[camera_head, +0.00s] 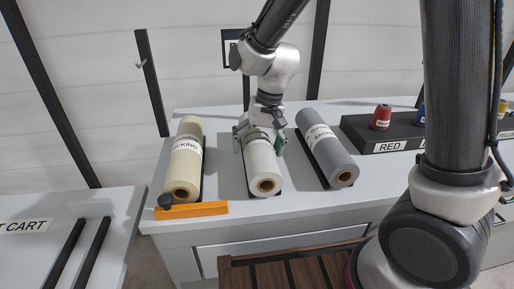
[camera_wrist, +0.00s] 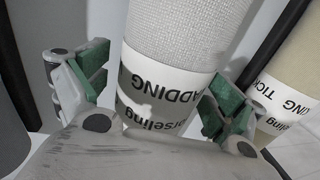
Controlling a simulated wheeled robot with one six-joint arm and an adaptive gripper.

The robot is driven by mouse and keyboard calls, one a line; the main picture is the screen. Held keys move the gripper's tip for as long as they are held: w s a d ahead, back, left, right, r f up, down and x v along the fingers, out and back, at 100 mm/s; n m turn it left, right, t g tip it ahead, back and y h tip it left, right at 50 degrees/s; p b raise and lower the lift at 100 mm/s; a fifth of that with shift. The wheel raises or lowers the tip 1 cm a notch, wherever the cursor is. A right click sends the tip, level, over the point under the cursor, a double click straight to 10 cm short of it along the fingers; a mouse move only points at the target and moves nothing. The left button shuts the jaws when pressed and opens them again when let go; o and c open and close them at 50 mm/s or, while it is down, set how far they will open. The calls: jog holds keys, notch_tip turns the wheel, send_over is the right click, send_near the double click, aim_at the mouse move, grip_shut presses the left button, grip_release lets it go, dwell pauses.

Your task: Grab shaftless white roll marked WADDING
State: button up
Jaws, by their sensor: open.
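The white roll (camera_head: 261,168) lies on the table between a cream roll and a grey roll, with a hollow brown core at its near end and no shaft showing. In the wrist view the white roll (camera_wrist: 190,50) carries a label band reading "ADDING", partly cut off. My gripper (camera_head: 260,140) is over the far part of the white roll in the head view. In the wrist view my gripper (camera_wrist: 160,90) is open, with one green-padded finger on each side of the roll. Whether the pads touch the roll is unclear.
The cream roll (camera_head: 184,165) lies at left, behind an orange bar (camera_head: 190,210) with a black knob. The grey roll (camera_head: 327,150) labelled BACKING lies at right. A dark rack (camera_head: 360,130) holds coloured spools. A cart (camera_head: 50,205) stands at left. A wooden slatted thing (camera_head: 290,270) is in front.

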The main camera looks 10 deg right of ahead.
jog(key=c, duration=1.2)
jog(key=shift+r, duration=0.15)
